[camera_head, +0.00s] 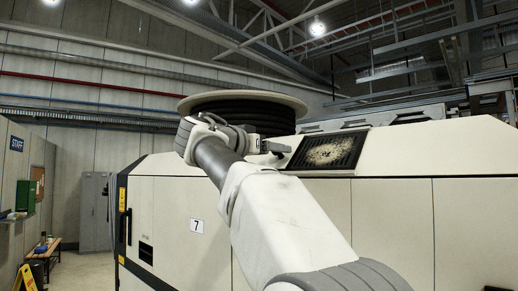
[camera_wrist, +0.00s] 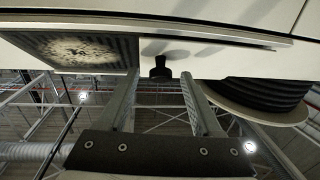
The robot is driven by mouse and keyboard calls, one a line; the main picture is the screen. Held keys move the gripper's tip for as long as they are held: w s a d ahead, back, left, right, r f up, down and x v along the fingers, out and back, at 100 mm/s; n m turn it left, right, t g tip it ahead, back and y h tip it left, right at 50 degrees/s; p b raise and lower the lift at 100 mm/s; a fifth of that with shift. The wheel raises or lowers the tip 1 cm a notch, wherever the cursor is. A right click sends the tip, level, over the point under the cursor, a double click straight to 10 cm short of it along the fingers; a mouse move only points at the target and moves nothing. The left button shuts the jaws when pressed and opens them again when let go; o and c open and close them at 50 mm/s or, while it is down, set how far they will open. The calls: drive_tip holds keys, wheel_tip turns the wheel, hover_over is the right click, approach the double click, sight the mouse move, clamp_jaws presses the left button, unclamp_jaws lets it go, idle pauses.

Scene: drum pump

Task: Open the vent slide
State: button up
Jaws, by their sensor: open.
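The vent is a dark slatted grille (camera_head: 328,151) with a pale dusty patch, set in the sloping top of the cream machine. It also shows in the wrist view (camera_wrist: 85,50), left of my gripper. A small black knob (camera_wrist: 160,69) sticks out beside the grille, on a pale panel (camera_wrist: 215,55) that may be the slide. My gripper (camera_wrist: 160,78) is open, its fingertips on either side of the knob with gaps showing; whether they reach fully around it I cannot tell. In the head view my gripper (camera_head: 278,147) is just left of the grille, and the knob is hidden.
A large reel (camera_head: 243,104) with black windings and cream flanges stands on the machine behind my arm; it shows at right in the wrist view (camera_wrist: 262,95). The cream machine body (camera_head: 395,215) fills the front. Free floor lies at far left, with a yellow sign (camera_head: 27,279) and a bench.

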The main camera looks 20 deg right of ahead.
drive_tip(key=b+v, duration=0.3)
drive_tip(key=v, duration=1.4)
drive_tip(key=shift+a, duration=0.1)
drive_tip(key=s+d+f+n+g+y, duration=0.1)
drive_tip(key=s+d+f+n+y, duration=0.15)
drive_tip(key=f, duration=0.45)
drive_tip(key=s+d+f+n+y, duration=0.1)
drive_tip(key=f+n+y, duration=0.1)
drive_tip(key=f+n, duration=0.35)
drive_tip(key=s+d+f+n+g+y, duration=0.1)
drive_tip(key=s+d+f+y, duration=0.15)
drive_tip(key=f, duration=0.55)
drive_tip(key=s+a+f+y, duration=0.1)
drive_tip(key=s+f+y, duration=0.1)
drive_tip(key=s+f, duration=0.3)
drive_tip(key=s+a+f+n+g+y, duration=0.1)
drive_tip(key=s+f+y, duration=0.2)
drive_tip(key=f, duration=1)
drive_tip(key=s+a+f+n+g+y, duration=0.1)
drive_tip(key=s+a+f+y, duration=0.1)
drive_tip(key=s+f, duration=0.5)
wheel_tip(320, 180, down, 2)
drive_tip(key=shift+f+y, duration=0.1)
drive_tip(key=shift+y, duration=0.4)
drive_tip(key=shift+s, duration=0.1)
